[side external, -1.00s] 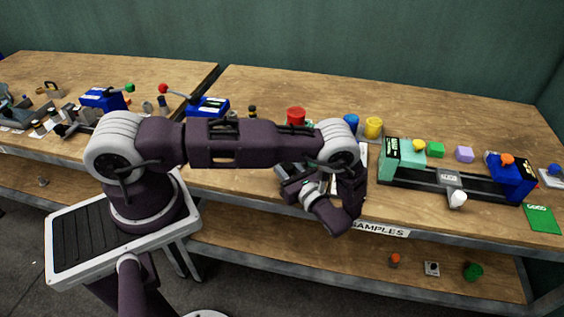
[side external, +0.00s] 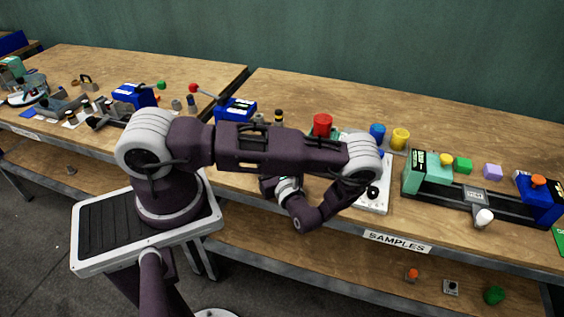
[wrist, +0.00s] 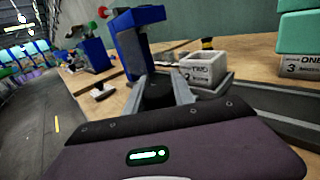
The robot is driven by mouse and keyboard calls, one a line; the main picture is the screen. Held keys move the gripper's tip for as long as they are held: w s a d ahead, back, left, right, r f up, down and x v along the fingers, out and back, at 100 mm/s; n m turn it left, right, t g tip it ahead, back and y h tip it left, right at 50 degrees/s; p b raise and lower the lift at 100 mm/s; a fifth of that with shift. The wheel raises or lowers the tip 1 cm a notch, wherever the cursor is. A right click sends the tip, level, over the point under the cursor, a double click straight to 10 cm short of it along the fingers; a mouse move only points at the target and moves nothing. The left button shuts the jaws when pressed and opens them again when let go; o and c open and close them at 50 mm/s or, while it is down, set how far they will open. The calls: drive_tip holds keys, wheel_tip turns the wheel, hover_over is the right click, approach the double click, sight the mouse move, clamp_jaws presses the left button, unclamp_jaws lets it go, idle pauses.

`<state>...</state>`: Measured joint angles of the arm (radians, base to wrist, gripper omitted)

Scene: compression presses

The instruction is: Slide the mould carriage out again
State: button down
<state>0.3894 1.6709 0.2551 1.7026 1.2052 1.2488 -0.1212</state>
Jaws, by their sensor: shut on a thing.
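In the wrist view, my gripper (wrist: 162,90) shows with its fingers shut around a dark piece. It looks like a knob or handle, but its join to a carriage is hidden. A grey open-topped mould box (wrist: 203,70) marked "TWO" is just beyond and right of the fingers; I take it for the mould carriage. A blue press frame (wrist: 132,45) stands upright behind the fingers.
A second press (side external: 420,175), with a teal block, a rail and a white-knobbed handle (side external: 484,217), stands at the right.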

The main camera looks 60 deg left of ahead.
drive_tip(key=shift+a, duration=0.1)
drive_tip(key=c, duration=1.3)
unclamp_jaws()
drive_tip(key=shift+c, duration=0.2)
drive_tip(key=d, duration=0.7)
drive_tip(key=shift+d, duration=0.1)
drive_tip(key=s+d+r+n+t+h, duration=0.2)
drive_tip(key=d+r+n+h, duration=0.3)
drive_tip(key=r, duration=0.6)
drive_tip(key=s+d+r+n+t+h, duration=0.1)
drive_tip(key=s+d+r+n+h, duration=0.4)
drive_tip(key=r, duration=0.5)
drive_tip(key=s+d+r+n+t+h, duration=0.2)
drive_tip(key=s+d+r+n+h, duration=0.2)
drive_tip(key=r, duration=0.7)
drive_tip(key=d+n+h, duration=0.2)
drive_tip(key=n+h, duration=0.2)
drive_tip(key=shift+s+r+t, duration=0.2)
drive_tip(key=shift+r+t, duration=0.1)
drive_tip(key=shift+r, duration=0.05)
drive_tip(key=shift+d, duration=0.1)
